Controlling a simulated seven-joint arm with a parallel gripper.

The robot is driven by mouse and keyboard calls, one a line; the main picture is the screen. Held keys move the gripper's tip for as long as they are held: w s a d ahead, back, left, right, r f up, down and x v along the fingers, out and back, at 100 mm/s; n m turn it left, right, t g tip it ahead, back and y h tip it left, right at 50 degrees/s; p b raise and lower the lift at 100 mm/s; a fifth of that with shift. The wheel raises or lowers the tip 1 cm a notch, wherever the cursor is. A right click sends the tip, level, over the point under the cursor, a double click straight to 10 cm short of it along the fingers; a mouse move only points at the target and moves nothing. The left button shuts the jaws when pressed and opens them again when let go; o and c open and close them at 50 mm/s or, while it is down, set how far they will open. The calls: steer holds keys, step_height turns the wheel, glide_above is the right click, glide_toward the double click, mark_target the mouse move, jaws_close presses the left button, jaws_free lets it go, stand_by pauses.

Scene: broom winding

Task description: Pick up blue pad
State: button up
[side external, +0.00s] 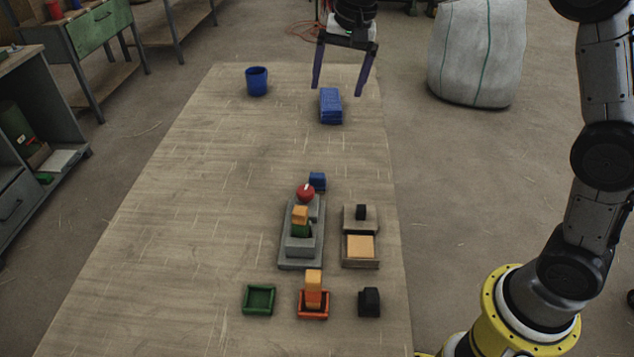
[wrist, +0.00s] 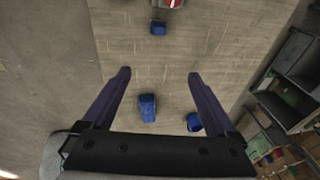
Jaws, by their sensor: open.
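The blue pad (side external: 331,106) is a blue block lying near the far end of the wooden table. It also shows in the wrist view (wrist: 147,107), between my two fingers. My gripper (side external: 338,90) is open and empty, with long purple fingers pointing down. It is above the far side of the pad in the side view. No contact shows; the exact height cannot be told. In the wrist view, my fingertips (wrist: 158,73) spread to the left and right of the pad.
A blue cup (side external: 257,81) stands left of the pad; it shows near my right finger in the wrist view (wrist: 194,122). A small blue block (side external: 317,181), red ball (side external: 305,193), grey stand (side external: 301,250), green tray (side external: 259,300) and orange tray (side external: 314,311) are nearer. The table's middle is clear.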

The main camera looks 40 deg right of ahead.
steer(key=w+a+f+g, duration=0.15)
steer(key=w+f, duration=0.35)
steer(key=f, duration=0.5)
steer(key=g, duration=0.1)
glide_above(317, 174)
step_height(317, 174, down, 12)
steer(key=shift+w+a+r, duration=0.15)
steer(key=shift+s+f, duration=0.15)
steer(key=shift+f, duration=1.45)
steer(key=shift+s+f, duration=0.1)
steer(key=shift+f, duration=1.5)
steer(key=c, duration=1.5)
steer(key=shift+o, duration=0.2)
steer(key=shift+r, duration=0.1)
steer(key=shift+r, duration=0.5)
step_height(317, 174, up, 2)
steer(key=shift+r, duration=0.15)
steer(key=s+d+r, duration=0.1)
steer(key=s+r, duration=0.8)
steer(key=s, duration=0.5)
steer(key=shift+r, duration=0.3)
